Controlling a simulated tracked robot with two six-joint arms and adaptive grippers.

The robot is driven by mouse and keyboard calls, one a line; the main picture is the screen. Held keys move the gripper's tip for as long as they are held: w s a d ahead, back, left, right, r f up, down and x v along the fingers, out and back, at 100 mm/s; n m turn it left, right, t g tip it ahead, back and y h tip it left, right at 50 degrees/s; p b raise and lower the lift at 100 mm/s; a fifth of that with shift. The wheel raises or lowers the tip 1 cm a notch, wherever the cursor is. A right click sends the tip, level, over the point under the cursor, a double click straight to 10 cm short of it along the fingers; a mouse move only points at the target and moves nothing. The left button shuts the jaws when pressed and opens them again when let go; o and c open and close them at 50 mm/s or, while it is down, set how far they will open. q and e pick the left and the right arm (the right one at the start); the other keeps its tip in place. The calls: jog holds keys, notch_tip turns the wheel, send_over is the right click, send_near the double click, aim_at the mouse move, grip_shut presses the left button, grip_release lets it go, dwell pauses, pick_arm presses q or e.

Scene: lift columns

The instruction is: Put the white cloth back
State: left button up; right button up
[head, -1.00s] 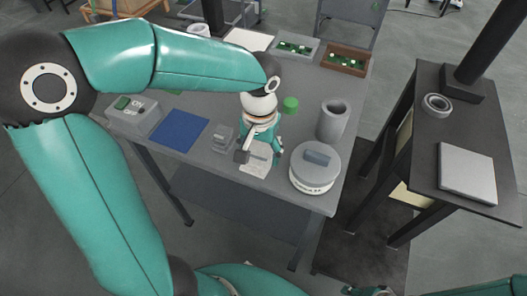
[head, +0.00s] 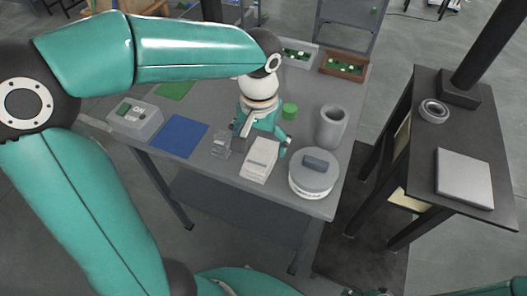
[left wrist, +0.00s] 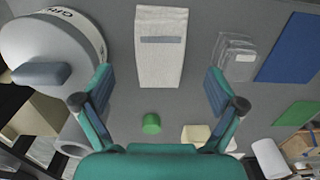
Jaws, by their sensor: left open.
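The white cloth (head: 259,160) lies folded near the front edge of the grey table, between a clear container and a round canister. In the left wrist view the cloth (left wrist: 160,60) is a long pale strip with a grey bar across it. My left gripper (head: 263,137) is open and empty, just behind the cloth in the head view. In the left wrist view its two fingers (left wrist: 160,88) stand wide apart, and the cloth lies ahead between their lines, apart from both. A piece at the bottom edge of the head view may be my right gripper (head: 368,291), mostly cut off.
Around the cloth stand the canister (head: 314,172) with a grey block on its lid, a grey cup (head: 331,125), a green cylinder (head: 290,111), the clear container (head: 221,145) and a blue mat (head: 180,139). A dark side table (head: 464,135) stands at right.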

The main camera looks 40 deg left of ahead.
aim_at(260, 159)
pick_arm(q)
notch_tip(260, 159, up, 6)
jog(key=shift+r+p, duration=0.25)
jog(key=shift+p, duration=0.2)
